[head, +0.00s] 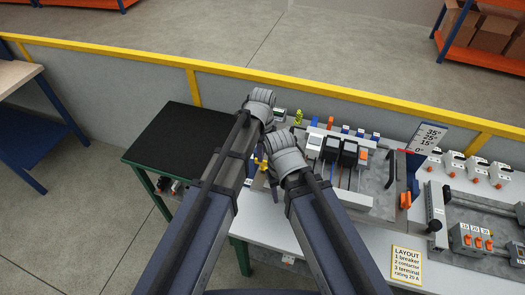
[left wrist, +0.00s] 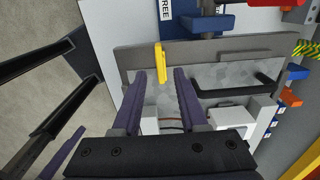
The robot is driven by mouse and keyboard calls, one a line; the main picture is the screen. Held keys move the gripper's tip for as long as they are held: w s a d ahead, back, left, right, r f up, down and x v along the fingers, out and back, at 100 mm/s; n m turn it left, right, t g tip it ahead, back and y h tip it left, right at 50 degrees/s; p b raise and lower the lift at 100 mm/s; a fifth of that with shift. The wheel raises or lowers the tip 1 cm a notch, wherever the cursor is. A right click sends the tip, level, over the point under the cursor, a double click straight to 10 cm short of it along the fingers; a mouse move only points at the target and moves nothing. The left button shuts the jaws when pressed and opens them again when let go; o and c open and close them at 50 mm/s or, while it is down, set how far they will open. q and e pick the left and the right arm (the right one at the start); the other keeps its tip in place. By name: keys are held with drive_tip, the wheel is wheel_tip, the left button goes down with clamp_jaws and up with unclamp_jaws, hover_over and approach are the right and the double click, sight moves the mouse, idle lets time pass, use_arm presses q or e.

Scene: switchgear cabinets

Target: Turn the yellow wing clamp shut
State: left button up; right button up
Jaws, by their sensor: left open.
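The yellow wing clamp (left wrist: 160,62) stands at the edge of a grey plate in the left wrist view. Its wing lies lengthwise between the tips of my left gripper (left wrist: 157,72), whose purple fingers are open with a gap on both sides. In the head view, a small yellow part (head: 262,164) shows between my two arms and is probably this clamp, partly hidden. My left wrist (head: 261,103) hides its fingers there.
A grey board (head: 378,205) with several breakers and terminals lies on the bench. A black handle (left wrist: 240,88) is on the grey plate near the clamp. A black-topped surface (head: 170,140) to the left is clear. A yellow rail (head: 330,97) runs behind the bench.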

use_arm(q)
wheel_tip(320, 180, up, 4)
drive_tip(key=p, duration=0.2)
drive_tip(key=shift+f+p, duration=0.15)
drive_tip(key=shift+p, duration=0.2)
